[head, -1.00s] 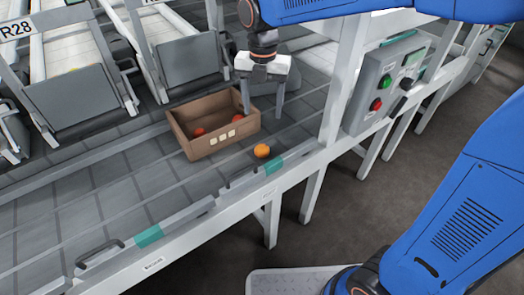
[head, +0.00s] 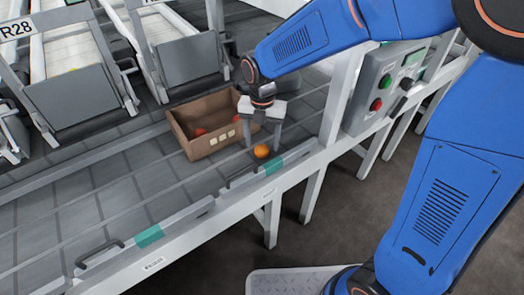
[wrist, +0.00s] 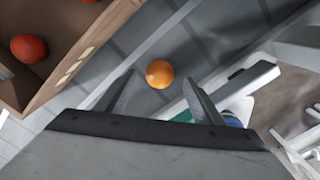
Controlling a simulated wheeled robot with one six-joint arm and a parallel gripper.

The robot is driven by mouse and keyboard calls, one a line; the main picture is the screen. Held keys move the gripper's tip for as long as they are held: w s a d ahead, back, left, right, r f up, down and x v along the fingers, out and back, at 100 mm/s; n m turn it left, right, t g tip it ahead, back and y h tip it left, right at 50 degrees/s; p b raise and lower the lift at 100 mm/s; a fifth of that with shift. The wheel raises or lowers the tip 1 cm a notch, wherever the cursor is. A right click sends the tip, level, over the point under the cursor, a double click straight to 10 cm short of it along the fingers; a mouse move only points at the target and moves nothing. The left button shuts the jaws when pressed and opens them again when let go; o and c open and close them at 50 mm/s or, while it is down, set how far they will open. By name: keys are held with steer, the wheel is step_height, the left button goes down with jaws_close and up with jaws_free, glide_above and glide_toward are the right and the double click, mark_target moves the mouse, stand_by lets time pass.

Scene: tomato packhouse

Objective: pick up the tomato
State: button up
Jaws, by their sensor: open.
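An orange tomato (head: 262,151) sits on the grey conveyor surface, just in front of the cardboard box and near the front rail. My gripper (head: 263,148) is open and above the tomato, with its fingers pointing down. In the wrist view the tomato (wrist: 159,74) shows just beyond and between the two fingertips of my gripper (wrist: 158,82). I see no contact between the fingers and the tomato.
A brown cardboard box (head: 203,147) with red tomatoes inside stands left of my gripper. The front rail (head: 190,214) with teal patches and handles runs close by. A grey control box (head: 388,82) is on a post to the right. The belt at left is clear.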

mark_target(262, 146)
steer(key=shift+f, duration=1.6)
steer(key=c, duration=0.9)
steer(key=shift+o, duration=0.2)
steer(key=shift+r, duration=0.1)
